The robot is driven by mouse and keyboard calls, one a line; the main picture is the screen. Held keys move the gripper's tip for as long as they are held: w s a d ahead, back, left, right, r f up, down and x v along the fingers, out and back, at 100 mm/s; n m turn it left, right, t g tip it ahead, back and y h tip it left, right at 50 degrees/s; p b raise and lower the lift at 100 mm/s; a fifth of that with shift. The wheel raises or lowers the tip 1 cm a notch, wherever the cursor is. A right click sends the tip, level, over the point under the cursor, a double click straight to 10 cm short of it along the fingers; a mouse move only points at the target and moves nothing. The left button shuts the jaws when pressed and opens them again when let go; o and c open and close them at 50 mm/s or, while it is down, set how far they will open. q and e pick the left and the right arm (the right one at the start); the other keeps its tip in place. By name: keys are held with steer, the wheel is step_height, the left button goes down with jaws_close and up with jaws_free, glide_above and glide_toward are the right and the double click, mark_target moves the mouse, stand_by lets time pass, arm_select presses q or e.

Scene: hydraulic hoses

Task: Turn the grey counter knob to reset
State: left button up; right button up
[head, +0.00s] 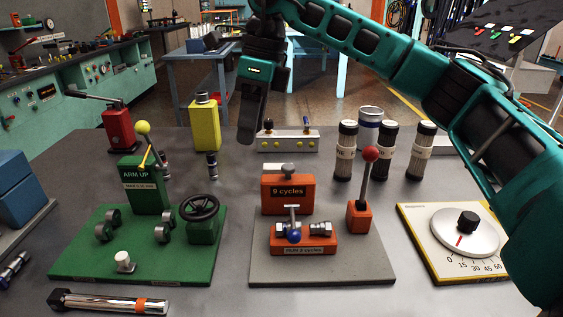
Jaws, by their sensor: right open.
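The grey counter knob (289,170) sits on top of the orange counter box (287,204), whose black display seems to read "9 cycles". A pale tab sticks out to the left of the knob. My right gripper (248,138) hangs from the teal right arm, fingers down, above and to the left of the knob in the picture. It is open and apart from the knob, with nothing seen between its fingers. It is seen nearly side-on, so the gap hardly shows. My left gripper is out of view.
An orange block with a blue-handled valve (294,234) and a red-ball lever (370,154) share the grey plate (330,270). Left is a green rig (90,255) with a yellow-ball lever. Dark cylinders (385,150) stand behind right. A dial timer (465,238) lies at right.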

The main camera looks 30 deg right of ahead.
mark_target(289, 166)
steer(key=d+r+m+h, duration=0.1)
steer(key=d+r+h, duration=0.2)
steer(key=d, duration=0.4)
steer(key=f+b, duration=0.1)
steer(key=f, duration=0.3)
steer(key=f+b, duration=0.1)
steer(key=f, duration=0.6)
steer(key=shift+s+d+f+b, duration=0.1)
steer(key=shift+s+f+b, duration=0.2)
steer(key=shift+f+b, duration=0.1)
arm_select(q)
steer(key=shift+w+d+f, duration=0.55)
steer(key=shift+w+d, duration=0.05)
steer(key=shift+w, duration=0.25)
arm_select(e)
steer(key=shift+f, duration=0.35)
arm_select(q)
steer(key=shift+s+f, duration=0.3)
arm_select(e)
jaws_close()
